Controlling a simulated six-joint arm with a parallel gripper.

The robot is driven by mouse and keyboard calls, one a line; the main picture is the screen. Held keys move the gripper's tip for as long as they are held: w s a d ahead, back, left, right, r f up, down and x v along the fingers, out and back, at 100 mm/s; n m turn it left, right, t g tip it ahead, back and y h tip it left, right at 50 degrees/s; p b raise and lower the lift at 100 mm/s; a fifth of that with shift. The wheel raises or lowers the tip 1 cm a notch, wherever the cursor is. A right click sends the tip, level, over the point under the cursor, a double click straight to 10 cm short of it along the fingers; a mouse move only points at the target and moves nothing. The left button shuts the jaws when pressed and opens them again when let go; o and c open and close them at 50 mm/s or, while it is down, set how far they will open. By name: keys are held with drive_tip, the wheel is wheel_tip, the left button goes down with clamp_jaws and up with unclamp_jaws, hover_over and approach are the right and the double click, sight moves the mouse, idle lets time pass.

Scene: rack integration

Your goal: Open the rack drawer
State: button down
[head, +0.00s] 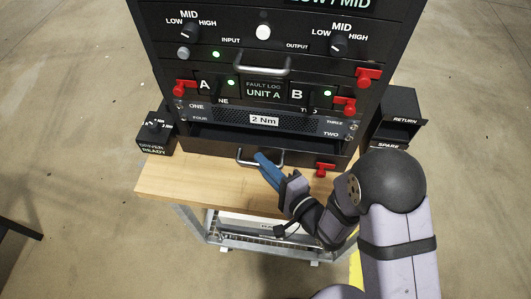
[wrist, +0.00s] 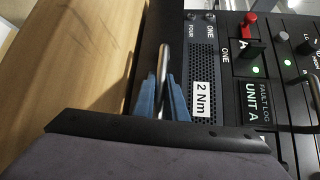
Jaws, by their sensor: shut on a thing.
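The rack drawer (head: 208,150) is the lowest unit of the black rack, just above the wooden table. A dark gap (head: 250,136) shows above its front, so it stands partly pulled out. Its silver handle (head: 240,160) is in the middle of the front. My gripper (head: 262,160) comes from the lower right with its blue fingers at the handle's right part. In the wrist view my gripper (wrist: 160,100) is shut on the silver handle (wrist: 164,62), which runs between the blue fingers. The drawer's inside is too dark to make out.
A red latch (head: 325,170) sits at the drawer's right. Above are the 2 Nm panel (head: 264,119) and the Unit A panel (head: 264,90). The wooden tabletop (head: 165,178) is bare in front.

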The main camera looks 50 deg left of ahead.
drive_tip(key=c, duration=1.8)
unclamp_jaws()
drive_tip(key=shift+w, duration=0.1)
drive_tip(key=d, duration=0.2)
drive_tip(key=d+b, duration=0.1)
drive_tip(key=d, duration=0.1)
drive_tip(key=d+b, duration=0.1)
drive_tip(key=d, duration=0.1)
drive_tip(key=shift+w+r, duration=0.1)
drive_tip(key=shift+r, duration=0.25)
drive_tip(key=shift+d+r, duration=0.15)
drive_tip(key=shift+d, duration=0.5)
